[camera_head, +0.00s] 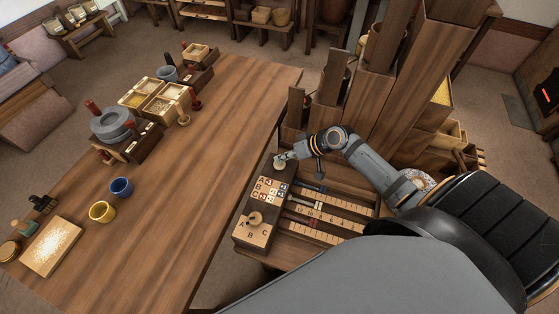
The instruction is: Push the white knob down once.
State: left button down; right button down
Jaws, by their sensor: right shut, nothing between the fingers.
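A dark wooden control box (243,237) stands at the table's right side, with lettered tiles on its top. A small whitish round knob (279,163) shows at the box's far end. My right gripper (287,157) is shut and empty, right at this knob. I cannot tell whether it touches the knob or is just above it. Part of the knob may be hidden by the fingers. A pale wooden dial (254,218) with letters around it sits at the near end of the box. My left gripper is not in view.
Ruled wooden slides (325,208) lie right of the box, with tall wooden chutes (333,80) behind. The long table (210,130) holds a grey quern (112,125), a blue cup (121,187), a yellow cup (102,211) and a board (52,247). Its middle is clear.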

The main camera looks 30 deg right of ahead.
aim_at(282, 164)
jog(key=shift+r, duration=0.35)
notch_tip(282, 164, up, 5)
jog(key=p, duration=0.5)
jog(key=shift+f, duration=0.1)
dwell(0.6)
